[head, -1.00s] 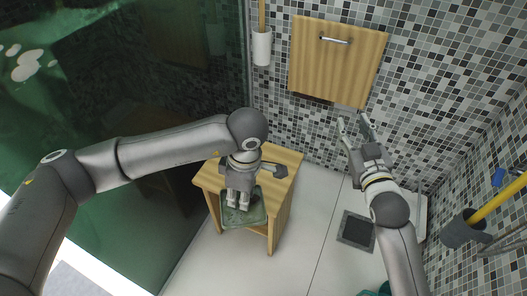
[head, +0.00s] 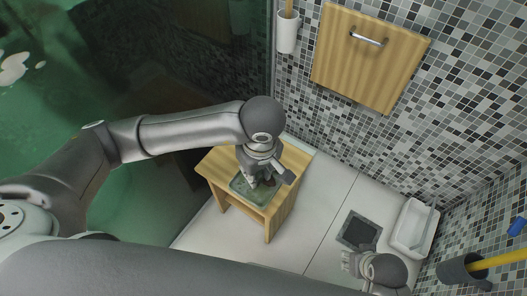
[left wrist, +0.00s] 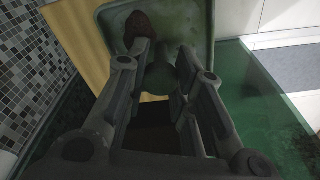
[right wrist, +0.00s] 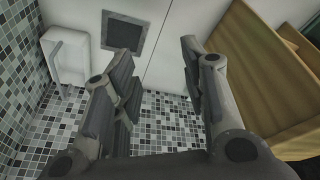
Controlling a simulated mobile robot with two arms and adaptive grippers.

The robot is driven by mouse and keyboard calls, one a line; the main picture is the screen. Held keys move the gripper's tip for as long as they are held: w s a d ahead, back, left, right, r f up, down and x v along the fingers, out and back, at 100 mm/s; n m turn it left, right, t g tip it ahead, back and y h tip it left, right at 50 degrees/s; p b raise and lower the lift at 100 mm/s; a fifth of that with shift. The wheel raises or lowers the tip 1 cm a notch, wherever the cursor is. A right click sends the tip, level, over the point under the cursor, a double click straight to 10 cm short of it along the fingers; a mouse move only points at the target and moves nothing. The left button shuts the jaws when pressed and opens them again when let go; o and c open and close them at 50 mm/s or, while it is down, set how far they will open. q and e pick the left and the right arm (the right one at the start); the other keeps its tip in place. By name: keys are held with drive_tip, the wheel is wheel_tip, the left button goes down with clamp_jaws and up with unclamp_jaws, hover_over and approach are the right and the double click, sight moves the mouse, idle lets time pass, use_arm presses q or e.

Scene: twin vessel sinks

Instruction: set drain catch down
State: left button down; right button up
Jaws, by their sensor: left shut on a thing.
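My left gripper (head: 257,184) points down into a shallow green tray (head: 240,193) on a small wooden stand. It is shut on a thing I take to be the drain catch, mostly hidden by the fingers. In the left wrist view, a rounded green shape (left wrist: 164,72) shows between the fingers (left wrist: 163,60) over the tray (left wrist: 196,22). I cannot tell it surely from the tray. A dark brown lump (left wrist: 139,28) is beside the left fingertip. My right gripper (head: 352,263) is open and empty over the floor; its spread fingers (right wrist: 155,60) show in the right wrist view.
The wooden stand (head: 285,205) has free top behind the tray. A dark square floor panel (head: 359,230) and a white basin-like tray (head: 413,228) lie right. A wooden wall cabinet (head: 370,60) and white cup (head: 288,32) hang behind.

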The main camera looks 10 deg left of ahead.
use_arm(q)
drive_tip(key=shift+w+a+f+b, duration=0.5)
drive_tip(key=shift+w+a+f, duration=0.3)
drive_tip(key=shift+w+f, duration=1.35)
drive_tip(key=shift+w+a+f+b, duration=0.55)
drive_tip(key=shift+w+a+f, duration=0.2)
drive_tip(key=shift+w+f, duration=1.45)
drive_tip(key=shift+w+a+f+b, duration=0.5)
drive_tip(key=shift+w+a+f, duration=0.3)
drive_tip(key=shift+w+f, duration=1.35)
use_arm(e)
drive_tip(key=v, duration=1)
drive_tip(key=shift+w+r+t, duration=0.3)
drive_tip(key=shift+r, duration=0.1)
drive_tip(key=shift+d, duration=0.1)
use_arm(q)
drive_tip(key=shift+f, duration=0.15)
drive_tip(key=c, duration=1.3)
unclamp_jaws()
drive_tip(key=shift+o, duration=0.3)
use_arm(e)
drive_tip(key=shift+f, duration=0.15)
